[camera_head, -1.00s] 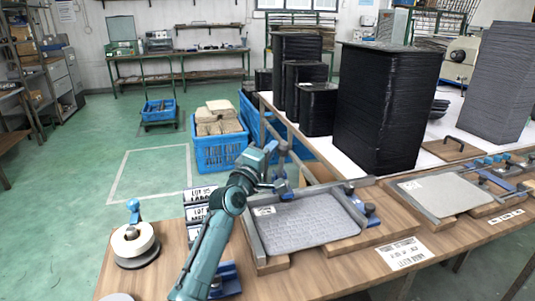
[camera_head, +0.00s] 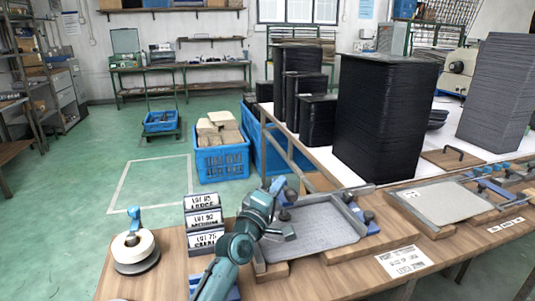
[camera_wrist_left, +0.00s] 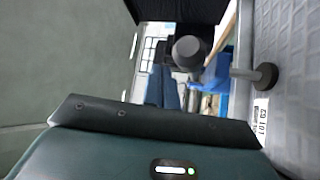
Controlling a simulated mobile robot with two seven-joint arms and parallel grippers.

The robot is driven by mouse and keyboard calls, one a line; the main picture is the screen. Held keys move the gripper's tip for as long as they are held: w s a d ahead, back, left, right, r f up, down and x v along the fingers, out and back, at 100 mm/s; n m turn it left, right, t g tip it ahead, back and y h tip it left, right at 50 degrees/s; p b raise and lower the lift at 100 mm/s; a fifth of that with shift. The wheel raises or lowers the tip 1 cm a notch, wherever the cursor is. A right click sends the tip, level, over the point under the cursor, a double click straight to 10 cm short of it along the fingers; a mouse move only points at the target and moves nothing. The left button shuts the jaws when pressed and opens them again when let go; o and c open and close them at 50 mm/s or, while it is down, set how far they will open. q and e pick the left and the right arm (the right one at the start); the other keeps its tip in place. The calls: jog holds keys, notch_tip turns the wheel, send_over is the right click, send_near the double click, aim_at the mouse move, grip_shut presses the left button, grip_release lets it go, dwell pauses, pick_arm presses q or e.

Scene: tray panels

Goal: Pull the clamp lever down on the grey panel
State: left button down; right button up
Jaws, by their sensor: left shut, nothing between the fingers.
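The grey panel (camera_head: 335,228) lies in its metal-edged tray on wooden blocks on the bench. A blue clamp (camera_head: 278,186) with a dark knob (camera_head: 290,195) stands at its back left corner. The wrist view shows the clamp's round dark knob (camera_wrist_left: 188,52), its blue body (camera_wrist_left: 217,72) and a rod with a black pad (camera_wrist_left: 265,76) beside the panel. My left gripper (camera_head: 286,232) is shut and empty, over the panel's left edge in front of the clamp and apart from its knob. The lever's exact angle is hard to tell. My right gripper is not in view.
A second blue clamp (camera_head: 368,218) sits on the panel's right side. Lot signs (camera_head: 203,222) and a tape roll (camera_head: 133,247) stand left of my arm. Another panel (camera_head: 445,202) lies to the right. Tall black stacks (camera_head: 383,118) stand behind.

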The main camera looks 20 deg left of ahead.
pick_arm(q)
jog(key=shift+s+d+f, duration=0.1)
jog(key=shift+s+f, duration=0.1)
jog(key=shift+f, duration=0.3)
jog(key=shift+s+f, duration=0.1)
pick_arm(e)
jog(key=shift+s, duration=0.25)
